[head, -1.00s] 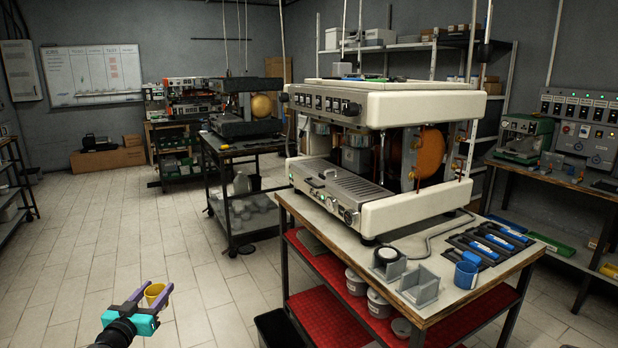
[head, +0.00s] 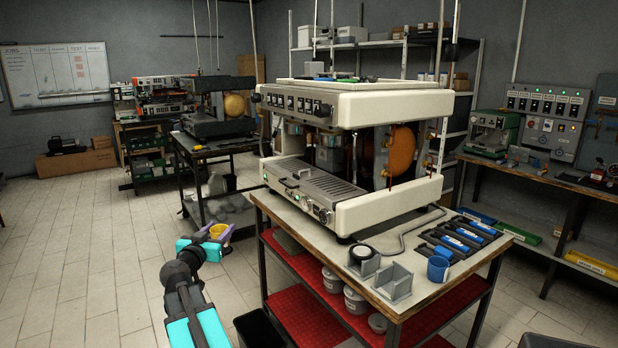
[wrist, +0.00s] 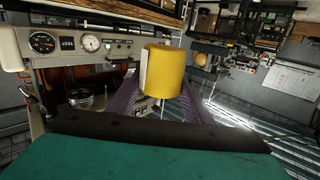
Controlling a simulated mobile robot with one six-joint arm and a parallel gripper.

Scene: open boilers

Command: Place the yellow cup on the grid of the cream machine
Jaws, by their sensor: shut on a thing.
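The yellow cup (head: 217,231) is held between the purple fingers of my gripper (head: 218,234), which is shut on it. In the head view they are in the air left of the cream machine's table. The cup also fills the middle of the wrist view (wrist: 165,72), between the fingers. The cream machine (head: 355,105) stands on the table at the centre of the head view. Its metal grid (head: 325,188) lies low at the front and looks empty. In the wrist view the machine's gauge panel (wrist: 85,43) shows on the left.
A blue cup (head: 438,269), grey metal holders (head: 394,283) and blue-handled tools (head: 463,238) occupy the near right of the table (head: 425,295). A black wheeled table (head: 190,160) with a dark machine stands behind my gripper. Open floor lies to the left.

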